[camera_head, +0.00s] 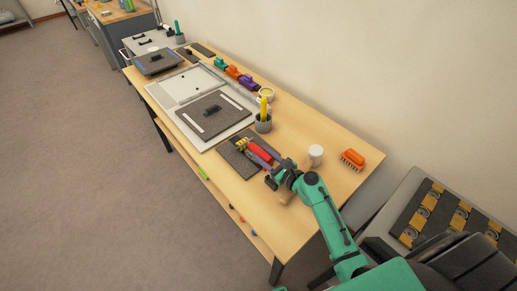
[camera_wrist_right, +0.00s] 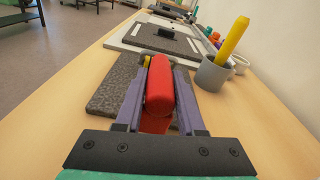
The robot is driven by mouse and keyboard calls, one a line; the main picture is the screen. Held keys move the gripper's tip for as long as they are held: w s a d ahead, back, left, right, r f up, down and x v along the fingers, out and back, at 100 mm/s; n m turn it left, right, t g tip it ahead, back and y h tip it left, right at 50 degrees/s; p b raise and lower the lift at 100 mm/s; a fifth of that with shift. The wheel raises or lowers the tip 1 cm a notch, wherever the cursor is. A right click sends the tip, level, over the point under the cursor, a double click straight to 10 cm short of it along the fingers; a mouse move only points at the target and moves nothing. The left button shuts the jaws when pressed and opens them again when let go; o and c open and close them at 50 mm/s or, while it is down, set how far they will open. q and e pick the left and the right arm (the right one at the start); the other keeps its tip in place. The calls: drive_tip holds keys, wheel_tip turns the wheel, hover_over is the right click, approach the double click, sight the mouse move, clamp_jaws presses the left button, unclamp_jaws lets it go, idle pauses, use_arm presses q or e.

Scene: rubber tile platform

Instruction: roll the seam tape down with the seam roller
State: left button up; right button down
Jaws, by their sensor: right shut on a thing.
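My right gripper (camera_head: 262,156) is shut on a red handle, which I take to be the seam roller (camera_head: 260,152). In the right wrist view the red handle (camera_wrist_right: 160,88) lies lengthwise between the two purple-grey fingers (camera_wrist_right: 158,75). A yellow part shows at its far end, mostly hidden. The tool is over a dark speckled mat (camera_head: 232,158); I cannot tell whether it touches. Farther along the table, a dark rubber tile (camera_head: 222,118) with a black block on it has white strips (camera_head: 190,123) along two edges, possibly the seam tape. My left gripper is not in view.
A grey cup (camera_head: 263,125) with a yellow tool stands beside the mat. A white cylinder (camera_head: 316,152) and an orange brush (camera_head: 352,158) are at the right. Colored clamps (camera_head: 233,72) line the wall side. Bare wooden table (camera_head: 305,127) shows between them.

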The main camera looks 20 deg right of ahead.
sight(271, 162)
drive_tip(key=shift+s+d+r, duration=0.1)
drive_tip(key=shift+s+r, duration=0.05)
drive_tip(key=shift+s, duration=0.1)
drive_tip(key=shift+v, duration=1.65)
drive_tip(key=shift+s+f, duration=0.1)
drive_tip(key=shift+f, duration=0.15)
drive_tip(key=shift+f+v, duration=0.15)
drive_tip(key=shift+v, duration=0.7)
drive_tip(key=shift+f+v, duration=0.15)
drive_tip(key=shift+v, duration=0.75)
drive_tip(key=shift+f, duration=0.1)
